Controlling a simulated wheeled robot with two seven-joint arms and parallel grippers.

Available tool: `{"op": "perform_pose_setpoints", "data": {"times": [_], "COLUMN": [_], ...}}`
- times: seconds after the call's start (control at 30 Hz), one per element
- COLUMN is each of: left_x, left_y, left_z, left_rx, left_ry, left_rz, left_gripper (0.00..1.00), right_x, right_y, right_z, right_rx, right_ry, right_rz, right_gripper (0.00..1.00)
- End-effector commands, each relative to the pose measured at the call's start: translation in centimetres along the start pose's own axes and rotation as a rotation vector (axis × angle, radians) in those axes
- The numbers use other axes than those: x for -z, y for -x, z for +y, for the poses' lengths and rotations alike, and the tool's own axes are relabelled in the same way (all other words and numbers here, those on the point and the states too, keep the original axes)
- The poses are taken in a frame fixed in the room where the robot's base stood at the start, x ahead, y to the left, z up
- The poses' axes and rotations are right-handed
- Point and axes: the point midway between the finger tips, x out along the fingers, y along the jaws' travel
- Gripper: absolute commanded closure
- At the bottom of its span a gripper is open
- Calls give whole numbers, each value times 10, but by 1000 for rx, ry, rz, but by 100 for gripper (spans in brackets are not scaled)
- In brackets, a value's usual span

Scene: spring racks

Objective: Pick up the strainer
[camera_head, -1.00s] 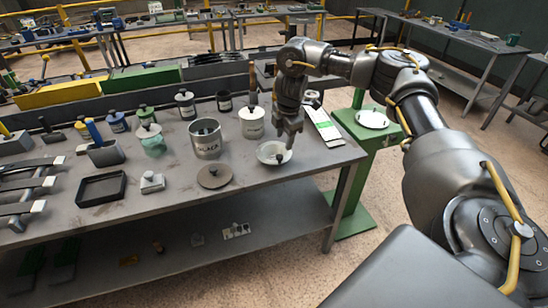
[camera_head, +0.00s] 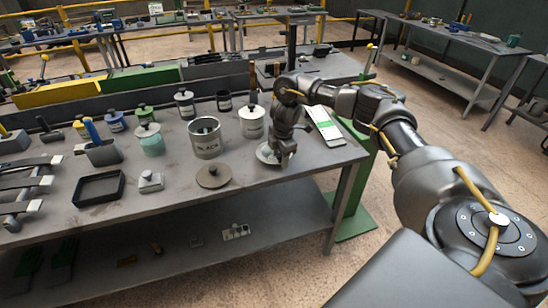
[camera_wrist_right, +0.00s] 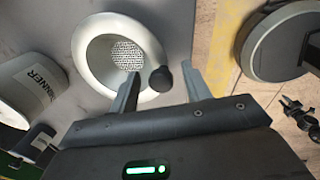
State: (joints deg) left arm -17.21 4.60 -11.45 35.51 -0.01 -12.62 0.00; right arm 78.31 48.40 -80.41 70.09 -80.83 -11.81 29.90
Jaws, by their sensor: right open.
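The strainer (camera_head: 264,154) is a pale, wide-rimmed bowl near the front right of the grey workbench, partly hidden by my right gripper (camera_head: 283,161). In the right wrist view the strainer (camera_wrist_right: 88,48) shows a perforated mesh bottom and a black knob (camera_wrist_right: 161,79) at its rim. My right gripper (camera_wrist_right: 160,88) is open, with one finger on each side of the knob. The left finger overlaps the strainer's rim in the picture; I cannot tell if it touches. My left gripper is not in view.
A white and green card (camera_head: 325,126) lies to the right, near the bench edge. A green stand (camera_head: 357,190) is beyond it.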

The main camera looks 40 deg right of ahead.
Motion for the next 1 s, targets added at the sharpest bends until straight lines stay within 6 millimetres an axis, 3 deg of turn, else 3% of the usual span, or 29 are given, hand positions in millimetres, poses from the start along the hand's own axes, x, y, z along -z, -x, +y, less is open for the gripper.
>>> {"op": "perform_pose_setpoints", "data": {"times": [0.33, 0.63, 1.0], "left_x": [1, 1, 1], "left_y": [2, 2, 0], "left_z": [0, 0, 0], "left_rx": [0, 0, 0], "left_ry": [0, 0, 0], "left_rz": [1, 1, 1], "left_gripper": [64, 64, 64], "right_x": [0, 0, 0], "right_y": [-7, -7, -4], "right_z": [1, 0, 2], "right_rx": [-2, -2, -4], "right_ry": [0, 0, 0], "right_rz": [1, 1, 2], "right_gripper": [53, 92, 92]}}
